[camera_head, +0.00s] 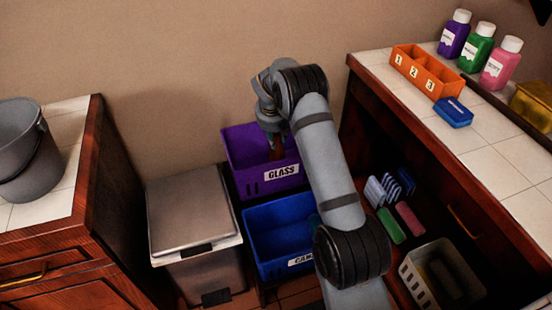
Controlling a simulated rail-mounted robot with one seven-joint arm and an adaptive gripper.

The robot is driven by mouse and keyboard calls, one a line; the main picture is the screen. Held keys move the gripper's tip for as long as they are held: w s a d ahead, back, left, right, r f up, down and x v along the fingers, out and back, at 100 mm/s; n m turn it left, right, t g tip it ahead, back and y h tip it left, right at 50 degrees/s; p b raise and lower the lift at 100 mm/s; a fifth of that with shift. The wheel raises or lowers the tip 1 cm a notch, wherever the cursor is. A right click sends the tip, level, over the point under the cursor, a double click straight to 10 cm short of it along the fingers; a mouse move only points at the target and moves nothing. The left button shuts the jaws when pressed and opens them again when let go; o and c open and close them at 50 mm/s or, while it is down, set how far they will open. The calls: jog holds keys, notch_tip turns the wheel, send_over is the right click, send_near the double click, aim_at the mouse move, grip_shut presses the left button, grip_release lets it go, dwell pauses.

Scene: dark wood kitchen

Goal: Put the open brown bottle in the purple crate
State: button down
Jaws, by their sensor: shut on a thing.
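The purple crate (240,178), labelled "GLASS", stands against the back wall in the middle of the head view. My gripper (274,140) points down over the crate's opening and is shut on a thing. A small reddish-brown part of the brown bottle (277,153) shows below my gripper, within the outline of the crate. My arm and gripper hide most of the bottle. I cannot tell whether it touches the crate floor or whether it is open.
A blue crate (262,262) stands in front of the purple one. A lidded grey bin (190,212) is at its left. The right counter holds an orange numbered box (425,75), a blue box (453,112) and three capped bottles. A grey bucket (27,160) stands on the left counter.

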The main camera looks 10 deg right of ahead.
aim_at(276, 153)
jog(key=shift+f+b, duration=0.5)
jog(key=shift+f, duration=3)
jog(key=c, duration=1.7)
grip_release()
jog(key=shift+o, duration=0.2)
jog(key=p+v, duration=0.2)
jog(key=v, duration=1)
